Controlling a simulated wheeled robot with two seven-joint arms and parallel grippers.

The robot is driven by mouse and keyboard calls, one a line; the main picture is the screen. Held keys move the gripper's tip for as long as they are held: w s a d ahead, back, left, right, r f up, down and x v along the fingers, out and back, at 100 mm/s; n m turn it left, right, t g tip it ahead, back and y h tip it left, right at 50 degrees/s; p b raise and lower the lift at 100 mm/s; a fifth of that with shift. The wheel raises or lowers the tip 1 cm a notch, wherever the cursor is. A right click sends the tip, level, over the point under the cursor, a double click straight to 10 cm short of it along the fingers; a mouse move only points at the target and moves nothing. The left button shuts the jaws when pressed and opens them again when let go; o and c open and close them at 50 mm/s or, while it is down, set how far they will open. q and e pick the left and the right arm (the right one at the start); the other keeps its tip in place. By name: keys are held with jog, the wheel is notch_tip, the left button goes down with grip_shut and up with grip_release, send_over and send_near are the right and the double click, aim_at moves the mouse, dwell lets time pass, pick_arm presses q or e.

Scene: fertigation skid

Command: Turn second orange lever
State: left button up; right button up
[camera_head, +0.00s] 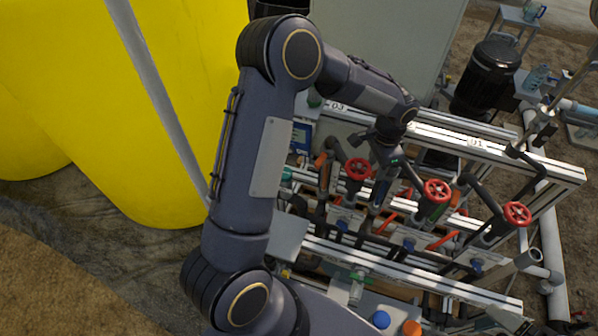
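Slim orange-red levers sit among the pipes of the skid. One lever (385,223) is below my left gripper, and another lever (443,240) is further right. An upright orange piece (455,197) stands beside the middle red handwheel. My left arm reaches over the skid, and its gripper (386,172) points down between the left and middle handwheels. The fingertips blend into the dark pipes, so I cannot tell their opening or whether they touch a lever. My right gripper is not in view.
Red handwheels stand at left (357,168), middle (437,190) and right (516,214). An aluminium rail (345,258) crosses the skid's front, with another rail (540,167) behind. A large yellow tank (150,190) is at left. A black motor-like unit (487,75) stands behind.

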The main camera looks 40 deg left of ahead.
pick_arm(q)
jog(key=s+a+r+n+b, duration=0.1)
jog(key=s+a+r, duration=0.15)
jog(key=r, duration=0.35)
jog(key=s+a+r+n, duration=0.1)
jog(key=s+r, duration=0.2)
jog(key=r, duration=0.4)
jog(key=s+a+r+n+t+h, duration=0.1)
jog(key=s+n+t, duration=0.1)
jog(key=s, duration=0.7)
jog(key=s+a+r+n+t+h+b, duration=0.1)
jog(key=s+n, duration=0.3)
jog(key=s, duration=0.6)
jog(key=shift+s+a+r+t+h, duration=0.3)
jog(key=shift+a+r+t+h, duration=0.15)
jog(key=shift+a+t+h, duration=0.25)
jog(key=shift+a, duration=0.1)
